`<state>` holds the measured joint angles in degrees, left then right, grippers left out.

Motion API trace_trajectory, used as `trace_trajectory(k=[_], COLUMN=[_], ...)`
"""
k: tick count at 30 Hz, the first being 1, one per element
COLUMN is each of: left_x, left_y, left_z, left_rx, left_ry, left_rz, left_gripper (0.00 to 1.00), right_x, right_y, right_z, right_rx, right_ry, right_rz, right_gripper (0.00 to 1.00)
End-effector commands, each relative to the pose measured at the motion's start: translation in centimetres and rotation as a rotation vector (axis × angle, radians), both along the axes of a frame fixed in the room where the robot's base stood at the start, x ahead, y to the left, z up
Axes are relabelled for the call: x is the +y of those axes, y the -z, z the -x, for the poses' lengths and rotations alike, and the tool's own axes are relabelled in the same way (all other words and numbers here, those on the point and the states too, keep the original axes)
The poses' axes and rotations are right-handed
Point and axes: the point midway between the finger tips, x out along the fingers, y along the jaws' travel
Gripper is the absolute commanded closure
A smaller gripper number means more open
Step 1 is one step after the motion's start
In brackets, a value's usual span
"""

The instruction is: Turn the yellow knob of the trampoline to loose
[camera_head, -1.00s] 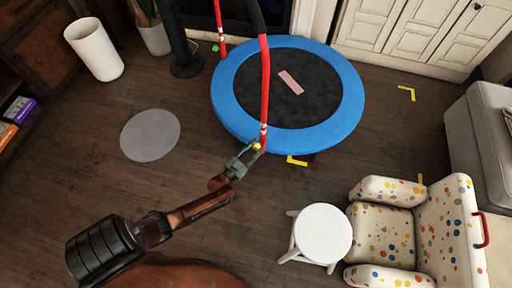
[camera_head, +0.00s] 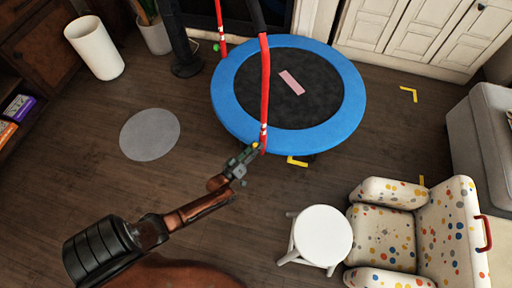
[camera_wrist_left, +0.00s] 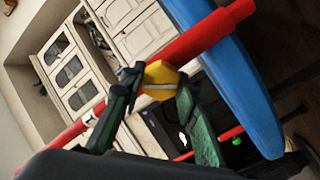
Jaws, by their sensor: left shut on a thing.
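The trampoline (camera_head: 240,122) has a blue rim, a dark mat and a red handle post (camera_head: 265,85). The yellow knob (camera_head: 256,145) sits low on the near post, mostly hidden by my gripper in the head view. In the left wrist view the yellow knob (camera_wrist_left: 159,88) is large, with a pale line across its face, in front of the red post (camera_wrist_left: 205,35). My left gripper (camera_head: 248,152) is at the knob, and its fingers (camera_wrist_left: 155,97) are on either side of it, shut on it. My right gripper is not in view.
A white stool (camera_head: 323,235) and a dotted armchair (camera_head: 385,235) stand at the right front. A grey round mat (camera_head: 150,134) lies on the floor at left. A green knob (camera_head: 215,47) is on the far post. Floor between mat and trampoline is clear.

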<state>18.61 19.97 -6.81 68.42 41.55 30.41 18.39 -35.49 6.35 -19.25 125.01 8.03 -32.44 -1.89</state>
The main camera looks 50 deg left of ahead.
Motion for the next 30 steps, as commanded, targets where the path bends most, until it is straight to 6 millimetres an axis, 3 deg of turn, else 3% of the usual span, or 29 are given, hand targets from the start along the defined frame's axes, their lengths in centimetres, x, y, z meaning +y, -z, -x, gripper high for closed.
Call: trace_trajectory(k=[15,30], left_x=[0.1,0.2], left_y=[0.3,0.3], left_z=[0.1,0.1], left_rx=[-0.046,-0.067], left_ry=[-0.001,-0.002], left_rz=[0.456,0.66], left_gripper=[0.96,0.96], right_x=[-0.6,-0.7], right_y=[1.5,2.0], right_z=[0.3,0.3], right_rx=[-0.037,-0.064], right_ry=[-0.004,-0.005], right_rz=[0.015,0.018], right_gripper=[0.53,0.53])
